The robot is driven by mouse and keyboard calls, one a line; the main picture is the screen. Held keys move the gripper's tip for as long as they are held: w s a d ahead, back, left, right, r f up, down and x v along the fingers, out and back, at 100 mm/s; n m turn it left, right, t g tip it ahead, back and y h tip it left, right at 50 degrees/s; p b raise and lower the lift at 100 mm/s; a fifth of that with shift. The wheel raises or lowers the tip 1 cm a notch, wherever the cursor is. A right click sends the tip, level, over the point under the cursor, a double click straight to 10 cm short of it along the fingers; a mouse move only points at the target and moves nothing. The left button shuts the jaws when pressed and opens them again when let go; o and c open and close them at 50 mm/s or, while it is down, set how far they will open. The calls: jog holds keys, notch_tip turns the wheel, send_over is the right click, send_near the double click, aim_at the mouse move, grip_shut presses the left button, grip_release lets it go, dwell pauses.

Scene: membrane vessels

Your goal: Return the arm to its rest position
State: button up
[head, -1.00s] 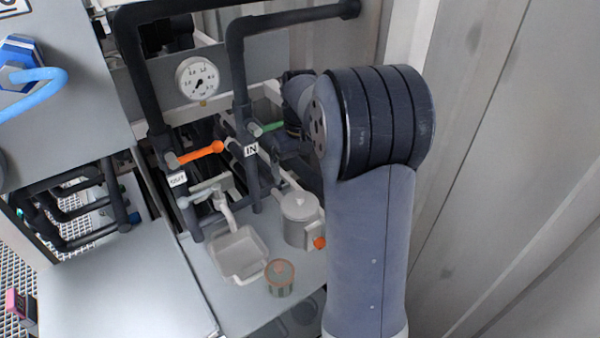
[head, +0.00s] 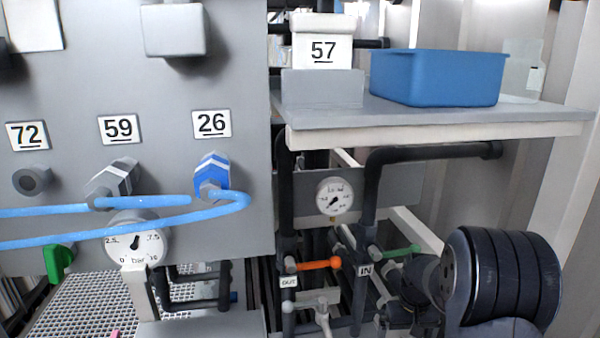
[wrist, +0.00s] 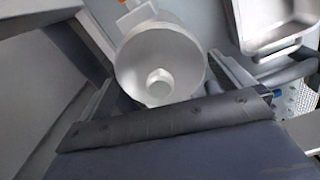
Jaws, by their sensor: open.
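My arm (head: 500,280) shows at the lower right of the head view, bent beside the pipes. My gripper (wrist: 152,45) shows in the wrist view, with its fingers apart on either side and nothing held between them. A grey lidded pot (wrist: 160,62) with a round knob is below and beyond the fingers. I cannot tell how far the gripper is from it. The gripper is not visible in the head view.
A grey tray (wrist: 275,25) lies beside the pot. The orange OUT handle (head: 320,265) and green IN handle (head: 402,251) are on pipes left of my arm. A shelf (head: 430,118) with a blue bin (head: 437,78) is above. A wall stands at the right.

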jog(key=shift+r, duration=0.45)
jog(key=shift+f, duration=0.1)
